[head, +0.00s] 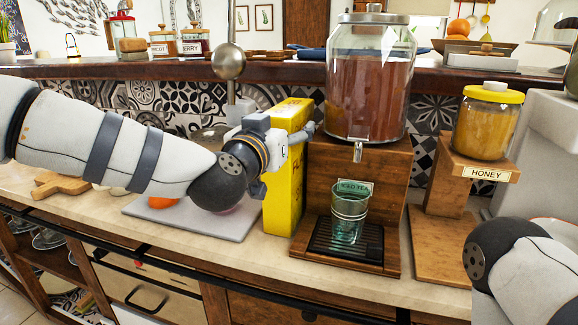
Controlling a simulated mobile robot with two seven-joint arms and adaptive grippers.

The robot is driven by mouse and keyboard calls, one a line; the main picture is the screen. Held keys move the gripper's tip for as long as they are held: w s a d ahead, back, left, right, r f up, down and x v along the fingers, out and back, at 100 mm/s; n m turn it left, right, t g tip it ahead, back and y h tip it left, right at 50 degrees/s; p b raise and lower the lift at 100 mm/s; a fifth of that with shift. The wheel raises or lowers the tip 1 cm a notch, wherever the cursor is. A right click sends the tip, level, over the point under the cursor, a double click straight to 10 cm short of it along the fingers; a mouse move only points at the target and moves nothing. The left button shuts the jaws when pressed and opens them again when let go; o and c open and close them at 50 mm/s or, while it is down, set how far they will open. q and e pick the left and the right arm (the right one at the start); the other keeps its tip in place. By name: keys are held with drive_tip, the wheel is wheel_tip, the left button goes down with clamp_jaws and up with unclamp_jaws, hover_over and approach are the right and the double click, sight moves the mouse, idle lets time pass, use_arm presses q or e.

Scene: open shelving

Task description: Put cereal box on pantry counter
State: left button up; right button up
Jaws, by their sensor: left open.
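The yellow cereal box (288,190) stands upright on the pale pantry counter (330,277), just left of the wooden iced tea stand. My left gripper (284,158) is at the box's left side, with its body partly covering the upper front of the box. It is open; one finger reaches across toward the box's right edge. Whether the fingers touch the box I cannot tell. My right arm shows at the lower right, but its gripper is out of the picture.
The iced tea dispenser (368,85) stands on its wooden stand (325,183), with a glass (348,215) below its tap. A honey jar (487,125) is on a stand at the right. A grey board (190,222) and a wooden board (70,184) lie at the left.

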use_arm(q)
drive_tip(key=shift+x, duration=1.1)
drive_tip(key=shift+s, duration=0.1)
clamp_jaws()
use_arm(e)
drive_tip(key=shift+s+f, duration=0.2)
drive_tip(key=shift+f, duration=0.05)
